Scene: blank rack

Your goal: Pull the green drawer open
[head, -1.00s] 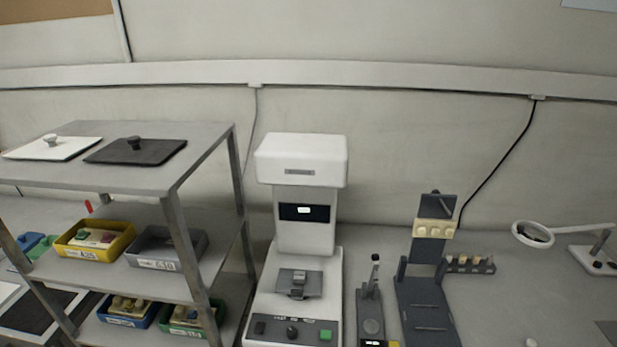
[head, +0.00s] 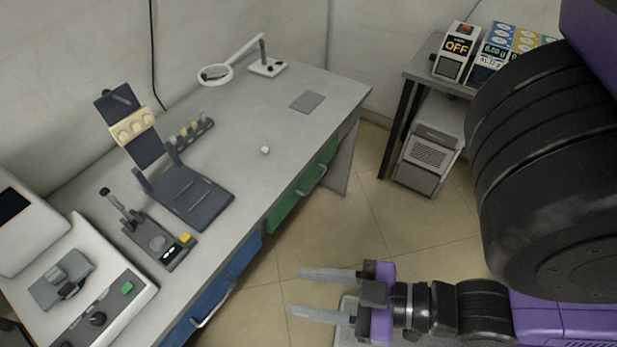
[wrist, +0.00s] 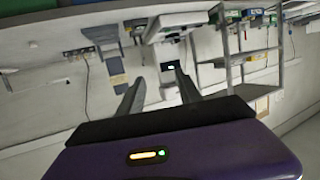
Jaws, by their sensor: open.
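The green drawer (head: 288,207) is set in the front of the grey bench, toward its far right end. Its light bar handle (head: 311,181) faces the floor side, and the drawer looks shut. My gripper (head: 322,291) is open and empty, over the floor in front of the bench, apart from the handle and below it in the head view. Its two fingers also show in the wrist view (wrist: 158,92), with nothing between them.
A blue drawer (head: 213,297) with its own handle is left of the green one. On the bench (head: 245,123) stand a dark fixture (head: 182,194), a lever device (head: 157,240) and a magnifier lamp (head: 216,74). Open floor (head: 345,232) lies before the green drawer.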

